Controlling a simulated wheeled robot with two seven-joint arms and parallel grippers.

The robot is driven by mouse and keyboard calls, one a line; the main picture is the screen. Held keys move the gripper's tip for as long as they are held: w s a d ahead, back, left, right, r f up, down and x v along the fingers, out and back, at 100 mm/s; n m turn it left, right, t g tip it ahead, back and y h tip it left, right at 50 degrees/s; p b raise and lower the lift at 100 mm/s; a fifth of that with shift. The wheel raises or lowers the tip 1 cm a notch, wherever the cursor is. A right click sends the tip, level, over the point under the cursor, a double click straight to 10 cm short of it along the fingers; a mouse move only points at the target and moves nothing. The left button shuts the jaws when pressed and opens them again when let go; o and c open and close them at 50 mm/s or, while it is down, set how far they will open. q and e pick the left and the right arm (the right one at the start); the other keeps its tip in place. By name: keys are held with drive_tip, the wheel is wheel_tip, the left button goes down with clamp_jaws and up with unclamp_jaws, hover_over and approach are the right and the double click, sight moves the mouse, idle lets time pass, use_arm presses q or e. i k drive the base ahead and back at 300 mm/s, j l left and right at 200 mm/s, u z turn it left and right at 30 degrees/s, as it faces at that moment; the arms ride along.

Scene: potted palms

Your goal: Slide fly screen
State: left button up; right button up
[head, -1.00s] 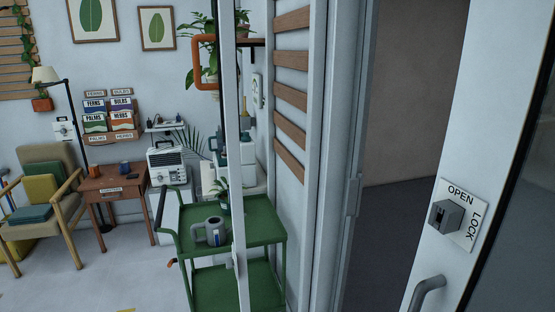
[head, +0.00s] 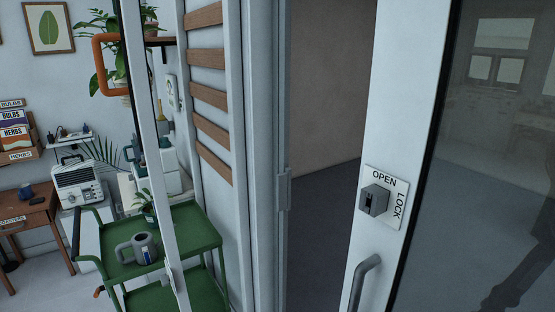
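A slim pale upright frame (head: 158,150) stands at the left of the head view, in front of the green cart. It looks like the edge of the fly screen, but I cannot make out any mesh. An orange loop (head: 101,65) shows beside its upper part; I cannot tell whether it is fixed to the frame. A small grey fitting (head: 173,275) sits low on the frame. Neither of my grippers is in view.
A white door (head: 398,130) with dark glass stands at right, with an OPEN/LOCK knob (head: 375,199) and grey handle (head: 362,283). Left of it is a dark opening (head: 325,130). A green cart (head: 200,228) holds a grey watering can (head: 140,248).

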sight(283, 178)
drive_tip(key=i+j+z, duration=0.1)
drive_tip(key=j, duration=0.3)
drive_tip(key=i+j+z, duration=0.1)
drive_tip(key=j, duration=0.3)
drive_tip(key=i+j+z, duration=0.1)
drive_tip(key=i+j, duration=0.15)
drive_tip(key=j, duration=0.15)
drive_tip(key=i+j, duration=0.1)
drive_tip(key=j, duration=0.35)
drive_tip(key=i+j+z, duration=0.15)
drive_tip(key=j, duration=0.25)
